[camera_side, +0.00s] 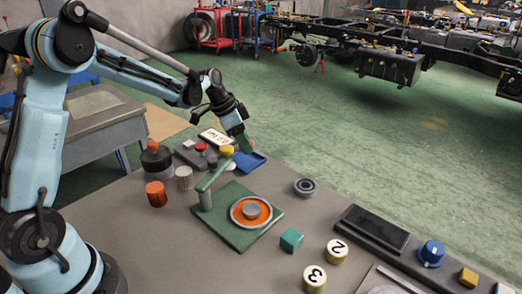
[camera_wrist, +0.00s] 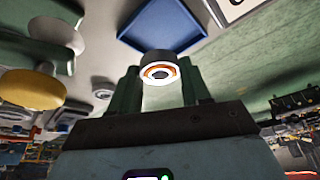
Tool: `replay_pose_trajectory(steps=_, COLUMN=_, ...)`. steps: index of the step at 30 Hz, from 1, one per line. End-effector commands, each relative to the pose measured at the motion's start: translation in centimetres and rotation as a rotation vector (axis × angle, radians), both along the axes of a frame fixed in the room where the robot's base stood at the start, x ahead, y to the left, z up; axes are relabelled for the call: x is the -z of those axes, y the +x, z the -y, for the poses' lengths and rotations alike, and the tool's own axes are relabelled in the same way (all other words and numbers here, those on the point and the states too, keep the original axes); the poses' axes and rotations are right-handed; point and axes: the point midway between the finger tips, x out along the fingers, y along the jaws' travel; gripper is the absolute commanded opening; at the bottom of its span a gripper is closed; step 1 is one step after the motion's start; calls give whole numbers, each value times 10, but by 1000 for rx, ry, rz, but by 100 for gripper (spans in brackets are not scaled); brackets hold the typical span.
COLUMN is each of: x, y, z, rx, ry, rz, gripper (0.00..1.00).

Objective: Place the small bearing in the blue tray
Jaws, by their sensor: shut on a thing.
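The small bearing (camera_wrist: 160,72), a pale ring with an orange inner band, is between the green fingers of my gripper (camera_wrist: 160,84) in the wrist view. The gripper is shut on it. The blue tray (camera_wrist: 128,38) lies just beyond the bearing in that view, with its floor bare where it shows. In the side view my gripper (camera_side: 246,146) points down above the blue tray (camera_side: 257,162), close to its back edge. I cannot make out the bearing there. The gap between bearing and tray is hard to judge.
A green fixture (camera_side: 232,235) with an upright arm and orange disc stands in front of the tray. A dark ring (camera_side: 304,187) lies to the right. Several knobs and buttons, including a yellow one (camera_side: 227,150), crowd the tray's left. Open green floor (camera_side: 350,140) lies behind.

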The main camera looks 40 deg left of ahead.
Motion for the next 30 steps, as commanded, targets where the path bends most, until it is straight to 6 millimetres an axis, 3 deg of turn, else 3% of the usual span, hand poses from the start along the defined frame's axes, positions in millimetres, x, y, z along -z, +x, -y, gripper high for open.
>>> replay_pose_trajectory(steps=5, x=8, y=3, z=-9, rx=1, ry=0, rz=0, gripper=9)
replay_pose_trajectory(steps=14, x=44, y=3, z=-8, rx=1, ry=0, rz=0, gripper=9)
replay_pose_trajectory(steps=27, x=50, y=3, z=-8, rx=0, ry=-1, rz=-1, gripper=9)
replay_pose_trajectory(steps=28, x=49, y=3, z=-8, rx=0, ry=-1, rz=-1, gripper=52)
replay_pose_trajectory(steps=30, x=49, y=3, z=-8, rx=1, ry=0, rz=0, gripper=58)
